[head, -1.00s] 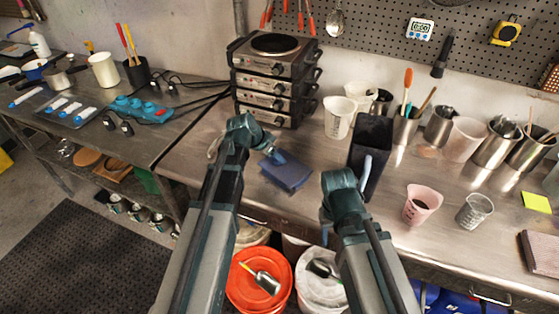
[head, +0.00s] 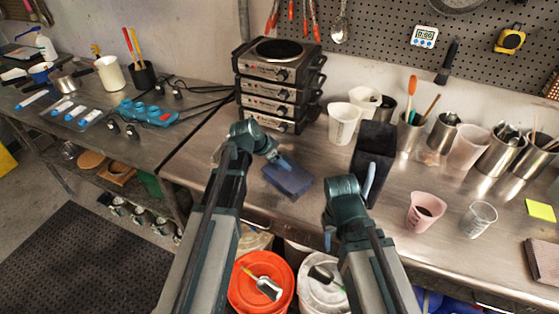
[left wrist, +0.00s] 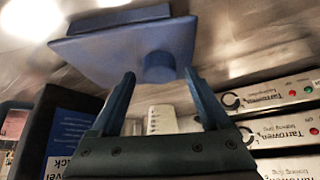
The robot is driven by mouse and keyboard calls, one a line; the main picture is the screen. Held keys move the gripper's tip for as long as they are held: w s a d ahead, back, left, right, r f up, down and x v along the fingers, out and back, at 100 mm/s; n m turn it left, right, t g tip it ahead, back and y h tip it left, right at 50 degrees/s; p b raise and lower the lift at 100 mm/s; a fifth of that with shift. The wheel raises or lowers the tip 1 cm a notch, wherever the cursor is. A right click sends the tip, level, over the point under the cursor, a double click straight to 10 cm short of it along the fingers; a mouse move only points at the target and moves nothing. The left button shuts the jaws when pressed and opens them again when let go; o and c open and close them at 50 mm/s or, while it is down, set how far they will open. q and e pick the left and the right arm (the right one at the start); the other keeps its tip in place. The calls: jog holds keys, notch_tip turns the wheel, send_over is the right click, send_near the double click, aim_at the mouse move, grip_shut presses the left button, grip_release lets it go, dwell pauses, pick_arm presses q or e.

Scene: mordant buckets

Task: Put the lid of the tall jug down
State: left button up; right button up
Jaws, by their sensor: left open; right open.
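The blue lid (head: 288,180) lies on the steel bench left of the tall jug, beside it and apart from it. The tall dark jug (head: 376,142) stands upright with its top uncovered; the right gripper hides part of its base. My left gripper (head: 280,160) is open over the lid. In the left wrist view, the fingers (left wrist: 160,75) are spread and empty, and the lid (left wrist: 105,55) lies just beyond them with its round knob between the tips. The jug (left wrist: 40,125) shows at left there. My right gripper (head: 348,209) is open in front of the jug; its fingertips are partly hidden.
Stacked hot plates (head: 278,85) stand behind the lid. White cups (head: 343,123) stand behind the jug. A pink cup (head: 424,212) and a clear beaker (head: 478,219) stand to the right. Orange (head: 261,284) and white buckets (head: 322,284) are below the front edge.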

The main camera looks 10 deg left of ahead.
pick_arm(q)
jog(key=p+v, duration=1)
jog(key=v, duration=0.2)
jog(key=s+d+f+n+g+y, duration=0.1)
jog(key=s+d+n+g+y, duration=0.1)
jog(key=s+d, duration=0.4)
jog(key=s+d+f+n+g+y, duration=0.1)
jog(key=s+d+f+g+y, duration=0.1)
jog(key=s+d, duration=0.5)
jog(key=s+g+y, duration=0.1)
jog(key=s, duration=0.5)
jog(key=shift+s+f+n+g, duration=0.2)
jog(key=shift+f+n+g, duration=0.1)
jog(key=shift+n, duration=0.1)
jog(key=shift+d+b, duration=0.1)
jog(key=shift+b, duration=0.2)
jog(key=shift+f+b, duration=0.35)
jog(key=shift+f, duration=0.05)
